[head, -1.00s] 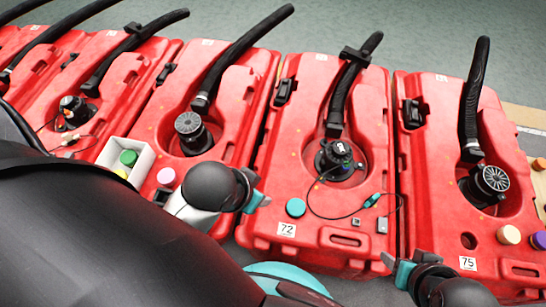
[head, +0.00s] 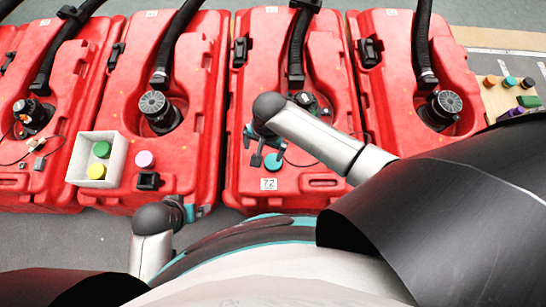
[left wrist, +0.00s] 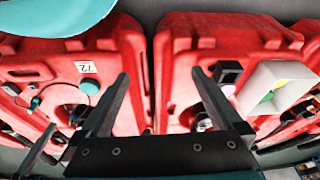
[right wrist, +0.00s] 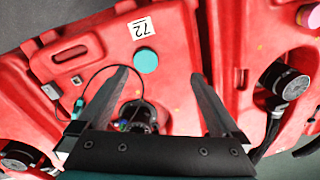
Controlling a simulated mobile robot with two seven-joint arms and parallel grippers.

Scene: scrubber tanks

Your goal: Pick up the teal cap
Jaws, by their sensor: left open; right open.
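The teal cap (head: 272,161) lies on the red tank marked 72, just above its number label in the head view. It shows as a round disc in the right wrist view (right wrist: 145,60) and in the left wrist view (left wrist: 89,87). My right gripper (head: 264,150) is open above tank 72, close to the cap in the head view. In the right wrist view the cap appears between and beyond the open fingers, with nothing held. My left gripper (head: 192,212) is low by the front of the tanks; its open fingers show empty in the left wrist view (left wrist: 158,76).
A white box (head: 103,160) with a green and a yellow cap stands on the tank to the left, beside a pink cap (head: 145,159). A dark cable lies near the teal cap. A wooden board (head: 495,95) with several caps is at the far right.

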